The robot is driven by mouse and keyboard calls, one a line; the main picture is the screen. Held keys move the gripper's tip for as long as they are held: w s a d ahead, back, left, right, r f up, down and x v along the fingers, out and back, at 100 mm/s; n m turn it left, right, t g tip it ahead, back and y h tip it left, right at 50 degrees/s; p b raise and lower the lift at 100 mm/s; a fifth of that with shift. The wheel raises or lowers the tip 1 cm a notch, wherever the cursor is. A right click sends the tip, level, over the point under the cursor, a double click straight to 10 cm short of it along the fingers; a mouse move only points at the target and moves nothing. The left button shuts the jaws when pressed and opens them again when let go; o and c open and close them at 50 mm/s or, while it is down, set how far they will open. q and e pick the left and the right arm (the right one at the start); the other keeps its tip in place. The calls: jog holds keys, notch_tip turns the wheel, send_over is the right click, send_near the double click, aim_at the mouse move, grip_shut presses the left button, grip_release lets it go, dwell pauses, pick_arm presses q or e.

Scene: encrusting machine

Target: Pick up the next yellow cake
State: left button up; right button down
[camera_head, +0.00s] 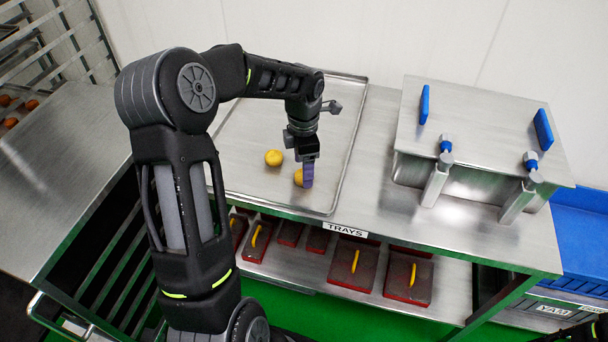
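Two yellow cakes lie on the large metal tray (240,130) on the steel table. One yellow cake (274,158) sits alone with clear tray around it. The second finger is not clearly visible. My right gripper is out of view; only a dark bit of my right arm shows at the bottom right corner.
A steel box with blue handles (484,130) stands right of the tray. A blue crate (585,235) is at the far right. A rack (60,45) with orange items is at the upper left.

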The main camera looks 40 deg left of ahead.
pick_arm(q)
notch_tip(320, 180, down, 2)
jog(key=shift+f, duration=0.15)
jog(key=shift+c, duration=0.3)
jog(key=c, duration=1.4)
